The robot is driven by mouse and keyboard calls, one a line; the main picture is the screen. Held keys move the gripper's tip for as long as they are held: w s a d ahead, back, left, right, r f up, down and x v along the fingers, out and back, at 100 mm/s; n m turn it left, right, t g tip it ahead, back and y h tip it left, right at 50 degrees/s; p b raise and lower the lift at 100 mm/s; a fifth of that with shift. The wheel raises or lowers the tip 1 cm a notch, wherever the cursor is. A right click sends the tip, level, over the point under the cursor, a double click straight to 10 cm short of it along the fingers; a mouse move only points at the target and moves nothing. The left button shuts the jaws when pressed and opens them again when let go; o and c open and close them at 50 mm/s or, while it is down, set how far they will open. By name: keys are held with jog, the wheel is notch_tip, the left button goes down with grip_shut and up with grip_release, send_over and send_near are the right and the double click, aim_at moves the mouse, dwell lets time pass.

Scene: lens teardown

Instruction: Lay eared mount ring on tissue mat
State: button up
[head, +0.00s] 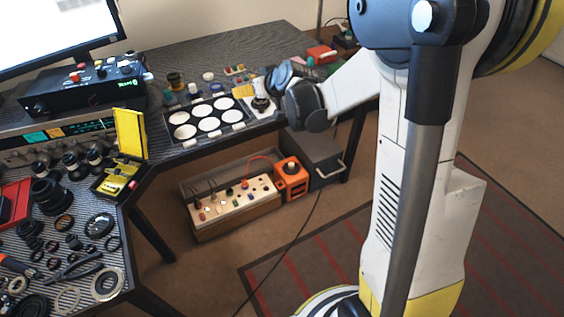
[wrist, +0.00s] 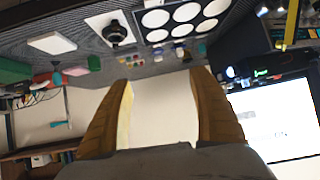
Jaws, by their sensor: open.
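A white square mat (wrist: 96,22), which looks like the tissue mat, lies on the desk at the top of the wrist view. A dark round part (wrist: 117,33) stands on it; I cannot make out ears, so I cannot tell if it is the eared mount ring. In the head view the mat (head: 251,112) is right of the black tray, partly hidden by my arm, with the dark part (head: 261,104) on it. My gripper (wrist: 163,78) is open and empty, apart from the mat and the part. Its fingertips are unclear in the head view.
The black tray (head: 194,135) with several white round pads is beside the mat. Small jars and coloured parts stand behind it. A monitor (wrist: 275,115) stands at the wrist view's right.

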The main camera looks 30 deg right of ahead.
jog(key=s+a+r+g, duration=0.1)
jog(key=s+a+r, duration=0.2)
jog(key=s, duration=0.6)
jog(key=s+a+r+g, duration=0.1)
jog(key=s+a+r, duration=0.2)
jog(key=s, duration=0.6)
jog(key=s+f+g+h, duration=0.1)
jog(key=s+f+g, duration=0.1)
jog(key=s, duration=1.3)
jog(key=shift+s+a+f+m+h, duration=0.3)
jog(key=shift+s+a+f+m, duration=0.1)
jog(key=shift+f, duration=0.2)
